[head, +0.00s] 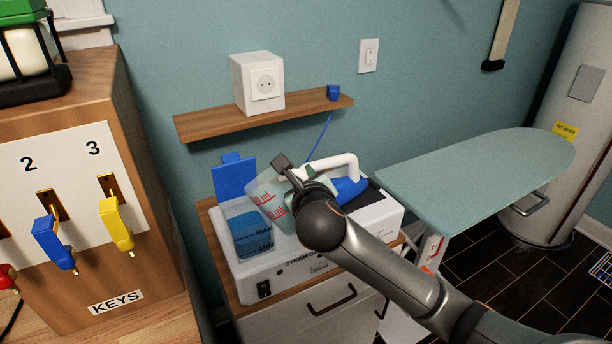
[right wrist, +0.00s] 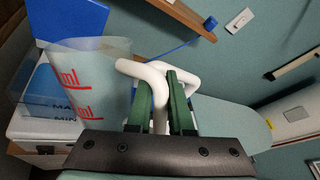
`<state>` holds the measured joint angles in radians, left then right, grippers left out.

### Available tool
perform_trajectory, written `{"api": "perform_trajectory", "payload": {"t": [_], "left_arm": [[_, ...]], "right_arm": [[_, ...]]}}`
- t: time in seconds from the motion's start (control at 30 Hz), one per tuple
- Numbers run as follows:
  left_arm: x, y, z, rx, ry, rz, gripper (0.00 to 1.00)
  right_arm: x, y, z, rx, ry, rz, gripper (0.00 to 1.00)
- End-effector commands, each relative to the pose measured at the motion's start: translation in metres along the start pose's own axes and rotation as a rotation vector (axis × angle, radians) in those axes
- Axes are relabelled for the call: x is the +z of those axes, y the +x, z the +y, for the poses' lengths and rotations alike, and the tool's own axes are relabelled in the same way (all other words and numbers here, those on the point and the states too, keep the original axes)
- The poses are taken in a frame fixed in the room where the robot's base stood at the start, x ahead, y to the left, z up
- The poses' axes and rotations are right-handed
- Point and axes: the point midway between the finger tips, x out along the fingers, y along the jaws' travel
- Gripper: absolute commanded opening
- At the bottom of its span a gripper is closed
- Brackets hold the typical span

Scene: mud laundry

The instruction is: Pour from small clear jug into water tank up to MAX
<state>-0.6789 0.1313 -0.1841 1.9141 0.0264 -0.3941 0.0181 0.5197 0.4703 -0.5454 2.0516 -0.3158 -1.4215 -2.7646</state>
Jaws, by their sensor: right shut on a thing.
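The small clear jug (head: 262,192) with red ml marks is tilted, its wide end to the upper left, just above the tank's right side in the head view. It also shows in the right wrist view (right wrist: 100,88). My right gripper (head: 297,186) is shut on the jug; the exact grip is partly hidden. The blue, see-through water tank (head: 246,236) with MAX and MIN marks sits in the white steam station (head: 284,268). Its blue lid (head: 233,176) stands up behind it. I see no stream; the levels in jug and tank are unclear. My left gripper is out of view.
A blue iron with a white handle (head: 343,162) is right beside the jug. A wooden shelf (head: 215,122) with an outlet box is behind. An ironing board (head: 470,172) is on the right, a key box (head: 130,130) on the left.

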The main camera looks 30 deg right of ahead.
Motion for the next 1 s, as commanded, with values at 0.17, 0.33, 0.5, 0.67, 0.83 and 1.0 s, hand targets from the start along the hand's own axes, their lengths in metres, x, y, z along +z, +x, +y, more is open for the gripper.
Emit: {"api": "perform_trajectory", "payload": {"t": [0.17,0.33,0.5,0.67,0.83,1.0], "left_arm": [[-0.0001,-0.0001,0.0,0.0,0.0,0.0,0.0],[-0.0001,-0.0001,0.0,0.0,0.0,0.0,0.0],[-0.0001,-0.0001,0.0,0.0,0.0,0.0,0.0],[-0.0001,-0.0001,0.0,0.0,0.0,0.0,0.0],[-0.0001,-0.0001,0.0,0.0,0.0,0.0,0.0],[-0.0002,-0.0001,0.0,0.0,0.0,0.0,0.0]], "right_arm": [[0.0021,-0.0009,0.0004,0.007,0.001,-0.004,0.0],[0.0028,-0.0009,0.0001,0.009,-0.003,-0.004,0.0],[0.0063,-0.0014,-0.0006,0.042,-0.059,0.009,0.0],[0.0078,-0.0018,0.0004,0.07,-0.101,0.021,0.0],[0.0077,-0.0018,0.0008,0.074,-0.106,0.024,0.0],[0.0075,-0.0017,0.0006,0.073,-0.106,0.025,0.0]]}}
